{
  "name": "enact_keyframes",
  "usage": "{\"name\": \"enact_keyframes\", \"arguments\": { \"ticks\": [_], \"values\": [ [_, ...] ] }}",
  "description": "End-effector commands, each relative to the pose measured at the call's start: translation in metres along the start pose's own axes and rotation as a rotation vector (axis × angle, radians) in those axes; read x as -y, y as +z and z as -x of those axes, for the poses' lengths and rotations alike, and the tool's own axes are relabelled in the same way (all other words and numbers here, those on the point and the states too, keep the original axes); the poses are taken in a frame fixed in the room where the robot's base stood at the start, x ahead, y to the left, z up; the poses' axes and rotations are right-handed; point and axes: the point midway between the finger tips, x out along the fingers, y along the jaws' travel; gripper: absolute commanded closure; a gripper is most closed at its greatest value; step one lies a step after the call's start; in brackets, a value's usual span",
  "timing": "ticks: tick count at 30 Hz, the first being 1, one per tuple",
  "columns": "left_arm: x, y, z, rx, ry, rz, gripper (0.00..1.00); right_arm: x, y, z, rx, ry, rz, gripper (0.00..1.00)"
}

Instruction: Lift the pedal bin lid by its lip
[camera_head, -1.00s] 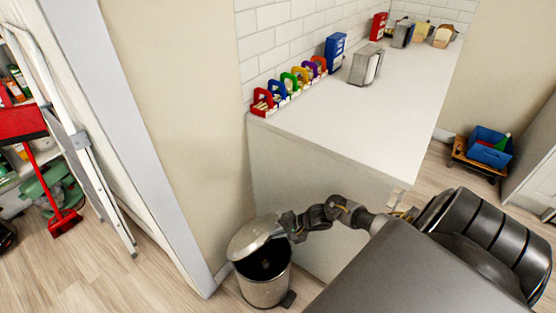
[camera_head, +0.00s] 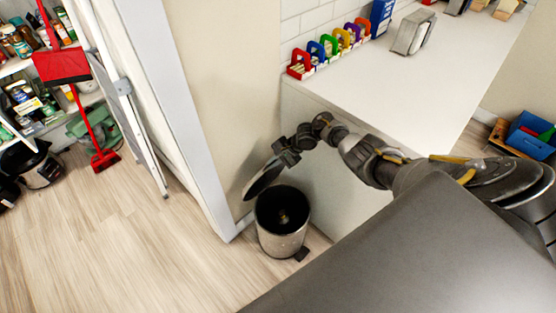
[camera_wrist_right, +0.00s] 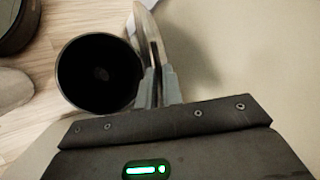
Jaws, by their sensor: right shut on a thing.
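The pedal bin (camera_head: 281,238) stands on the wood floor beside the white counter, its round mouth open and dark inside. Its lid (camera_head: 262,180) is swung up steeply at the wall side of the bin. My right gripper (camera_head: 279,160) is at the raised edge of the lid and shut on it. In the right wrist view the gripper fingers (camera_wrist_right: 160,85) close on the edge of the lid (camera_wrist_right: 146,22), with the open bin (camera_wrist_right: 97,75) to their left. The pedal (camera_head: 302,254) shows at the bin's foot. My left gripper is not in view.
The white counter (camera_head: 385,85) lies right of the bin, with coloured holders (camera_head: 330,48) along its wall. A beige wall (camera_head: 215,80) stands close behind the lid. A red broom (camera_head: 103,160) and a folded ladder (camera_head: 122,85) are at left. The floor left of the bin is clear.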

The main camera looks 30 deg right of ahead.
Motion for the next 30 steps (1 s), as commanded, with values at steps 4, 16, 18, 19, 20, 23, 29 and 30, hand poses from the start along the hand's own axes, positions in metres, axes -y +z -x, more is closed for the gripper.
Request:
{"name": "enact_keyframes", "arguments": {
  "ticks": [4, 16, 18, 19, 20, 23, 29, 30],
  "values": [
    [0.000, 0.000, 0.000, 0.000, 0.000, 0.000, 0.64, 0.004, -0.001, 0.000, -0.002, -0.004, 0.002, 1.00],
    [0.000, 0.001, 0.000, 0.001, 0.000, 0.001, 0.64, 0.003, -0.001, 0.000, -0.002, -0.004, 0.002, 0.74],
    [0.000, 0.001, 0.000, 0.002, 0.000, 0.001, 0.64, 0.002, -0.001, 0.000, -0.002, -0.003, 0.001, 0.74],
    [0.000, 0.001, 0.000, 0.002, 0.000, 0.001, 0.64, 0.002, -0.001, 0.000, -0.001, -0.003, 0.001, 0.74],
    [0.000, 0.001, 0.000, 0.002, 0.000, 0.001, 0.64, 0.002, -0.001, 0.000, -0.001, -0.003, 0.001, 0.74],
    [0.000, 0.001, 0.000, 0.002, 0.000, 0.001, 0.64, 0.002, 0.000, 0.000, -0.001, -0.002, 0.001, 0.74],
    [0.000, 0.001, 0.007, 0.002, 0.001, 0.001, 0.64, 0.009, 0.004, 0.011, -0.001, -0.004, 0.003, 0.74],
    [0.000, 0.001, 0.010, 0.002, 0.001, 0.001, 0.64, 0.012, 0.006, 0.016, -0.002, -0.004, 0.003, 0.74]
  ]
}}
